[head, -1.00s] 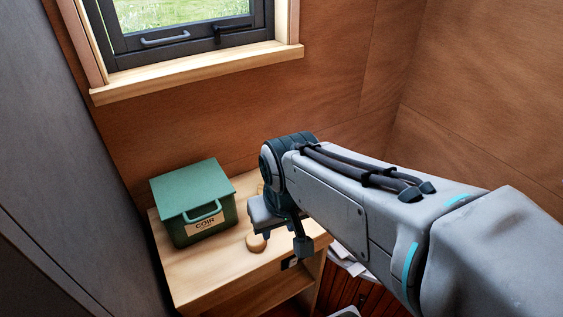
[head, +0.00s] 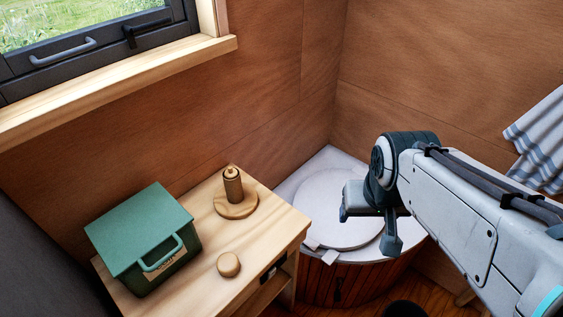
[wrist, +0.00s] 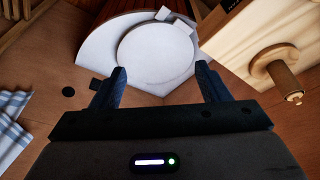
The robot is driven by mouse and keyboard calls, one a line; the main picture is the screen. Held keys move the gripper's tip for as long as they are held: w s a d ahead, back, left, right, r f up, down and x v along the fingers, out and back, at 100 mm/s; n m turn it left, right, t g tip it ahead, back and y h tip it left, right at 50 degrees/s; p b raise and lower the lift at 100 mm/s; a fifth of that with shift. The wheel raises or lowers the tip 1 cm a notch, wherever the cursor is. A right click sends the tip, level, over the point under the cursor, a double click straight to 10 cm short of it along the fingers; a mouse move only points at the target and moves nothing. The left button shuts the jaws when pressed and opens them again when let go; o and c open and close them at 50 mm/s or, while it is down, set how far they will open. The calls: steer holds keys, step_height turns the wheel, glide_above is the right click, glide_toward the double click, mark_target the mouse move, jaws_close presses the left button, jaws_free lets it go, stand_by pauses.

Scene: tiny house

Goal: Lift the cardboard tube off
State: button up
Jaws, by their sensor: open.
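The brown cardboard tube (head: 233,188) stands upright on a round wooden stand (head: 240,208) at the back right of the small wooden cabinet. A peg's tip shows above the tube. In the wrist view the tube (wrist: 286,78) appears at the right edge, beyond my right finger. My gripper (head: 367,228) is open and empty, to the right of the cabinet and apart from the tube. In the wrist view the open gripper (wrist: 162,72) has the white round lid between its fingers.
A green lidded box (head: 140,240) and a small round wooden piece (head: 228,264) share the cabinet top (head: 190,275). The white-topped toilet (head: 300,180) with wooden sides stands right of the cabinet in the corner. A striped towel (head: 545,140) hangs at right.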

steer(key=w+f+t+h+b, duration=0.1)
steer(key=w+f+t+b, duration=0.2)
steer(key=w, duration=0.2)
steer(key=n+t+y+b, duration=0.4)
steer(key=n+y+b, duration=0.4)
steer(key=y+b, duration=0.25)
glide_toward(237, 186)
steer(key=shift+h, duration=0.35)
steer(key=p+x, duration=0.5)
steer(key=shift+w+a+r, duration=0.1)
steer(key=shift+w+a, duration=0.1)
steer(key=shift+a, duration=0.2)
steer(key=shift+w+a+p, duration=0.45)
steer(key=shift+p, duration=0.55)
steer(key=shift+w+a+f+p, duration=0.35)
steer(key=shift+w+f+p, duration=0.2)
steer(key=shift+p, duration=0.65)
steer(key=shift+b+x, duration=0.4)
steer(key=shift+x, duration=2.45)
